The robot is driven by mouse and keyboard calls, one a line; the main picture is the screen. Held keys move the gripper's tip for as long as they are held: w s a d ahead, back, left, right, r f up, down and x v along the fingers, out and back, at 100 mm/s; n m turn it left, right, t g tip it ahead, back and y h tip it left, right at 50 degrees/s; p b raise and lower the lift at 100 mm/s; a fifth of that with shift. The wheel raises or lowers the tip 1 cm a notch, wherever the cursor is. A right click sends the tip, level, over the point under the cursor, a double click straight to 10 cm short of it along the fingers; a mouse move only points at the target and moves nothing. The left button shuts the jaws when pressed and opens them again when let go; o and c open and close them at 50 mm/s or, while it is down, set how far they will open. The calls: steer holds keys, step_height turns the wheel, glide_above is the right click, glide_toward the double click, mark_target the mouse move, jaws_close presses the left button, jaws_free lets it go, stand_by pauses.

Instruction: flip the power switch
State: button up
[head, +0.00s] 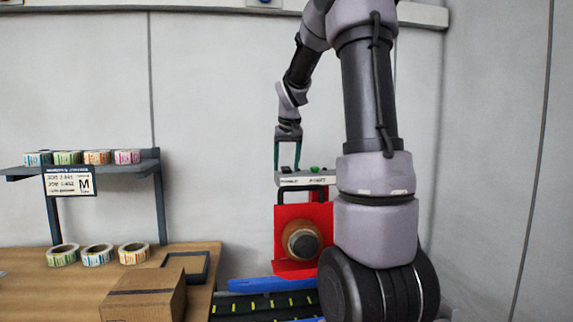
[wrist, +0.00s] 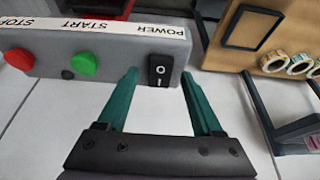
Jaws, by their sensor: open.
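The power switch (wrist: 159,71) is a black rocker marked O and I on a grey control box (wrist: 125,55). The box's white top strip reads STOP, START and POWER. In the wrist view my gripper (wrist: 160,82) is open, with its two green fingers on either side of the switch. I cannot tell whether the fingertips touch the box. In the head view my gripper (head: 288,155) points down at the control box (head: 306,179) on the red machine; the switch itself is not clear there.
A green START button (wrist: 84,63) and a red STOP button (wrist: 19,59) sit left of the switch on the box. The red rewinder (head: 284,225) is below the box. A wooden table (head: 45,285) with a cardboard box (head: 145,297) and label rolls (head: 97,254) stands left, beside a shelf (head: 120,169).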

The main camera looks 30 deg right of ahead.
mark_target(287, 170)
steer(key=shift+f, duration=0.1)
jaws_close()
steer(key=shift+w+d+g+y, duration=0.1)
steer(key=shift+w+g+y, duration=0.1)
steer(key=shift+g, duration=0.5)
steer(key=shift+w+g+y, duration=0.2)
steer(key=shift+g, duration=0.5)
jaws_free()
step_height(287, 170, up, 11)
steer(key=s, duration=0.1)
steer(key=shift+s+a, duration=0.2)
